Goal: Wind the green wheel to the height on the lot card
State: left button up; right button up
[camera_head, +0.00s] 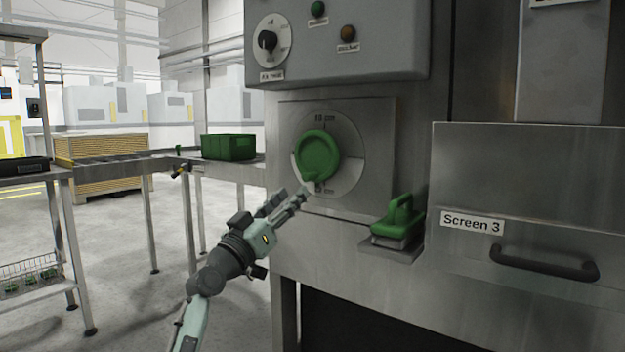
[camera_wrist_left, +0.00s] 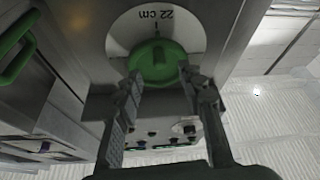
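The green wheel (camera_head: 318,155) sits on a round pale dial (camera_head: 350,170) on the machine's steel front. The dial has cm labels above and below the wheel, too small to read surely in the head view. My left gripper (camera_head: 300,192) is just below and left of the wheel, pointing at it. In the left wrist view, the wheel (camera_wrist_left: 156,62) lies ahead between the spread fingers of the left gripper (camera_wrist_left: 160,82), and a label reads 22 cm. I cannot tell whether the fingers touch it. My right gripper is not in view. I see no readable lot card.
A green handle (camera_head: 400,218) juts out right of the dial. A control box (camera_head: 340,55) with a knob (camera_head: 268,41) hangs above. A drawer front marked Screen 3 (camera_head: 470,222) is at the right. A green crate (camera_head: 228,147) stands on the conveyor at the left.

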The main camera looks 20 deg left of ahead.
aim_at(304, 180)
pick_arm(q)
jog(key=x, duration=0.6)
jog(key=shift+w+d+r+p, duration=0.2)
jog(key=shift+w+r+p, duration=0.05)
jog(key=shift+p, duration=0.15)
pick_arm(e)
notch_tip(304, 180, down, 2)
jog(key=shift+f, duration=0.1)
pick_arm(q)
grip_shut()
